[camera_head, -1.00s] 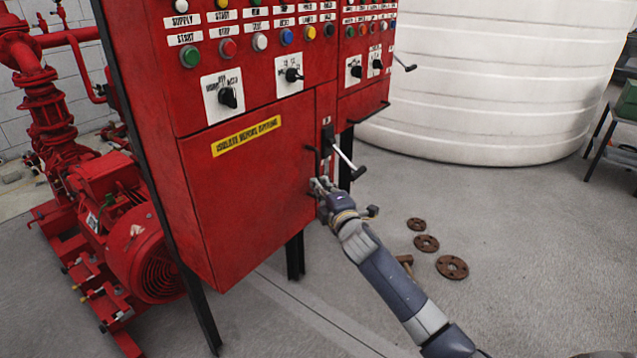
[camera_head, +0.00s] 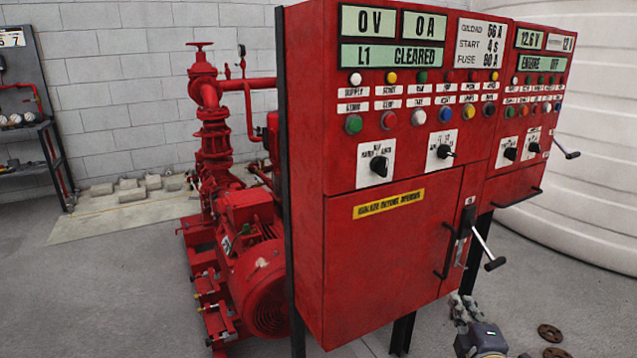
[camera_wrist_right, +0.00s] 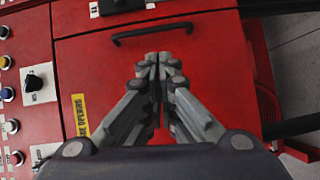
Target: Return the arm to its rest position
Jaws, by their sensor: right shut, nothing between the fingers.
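My right gripper (camera_head: 462,306) shows at the bottom of the head view, below the lever side of the red control cabinet (camera_head: 345,270). Part of my wrist is below it, cut by the picture's lower edge. In the right wrist view, my right gripper (camera_wrist_right: 157,62) has its fingers together with nothing between them. The cabinet door (camera_wrist_right: 90,60) and its black handle (camera_wrist_right: 152,33) lie in front of the fingertips. I cannot tell how far the fingers are from the door. My left gripper is not in view.
A lever with a black knob (camera_head: 494,263) sticks out from the cabinet's lower right. The red pump (camera_head: 262,285) stands at left. Rusty flanges (camera_head: 550,333) lie on the floor at lower right. A white tank (camera_head: 600,150) stands behind.

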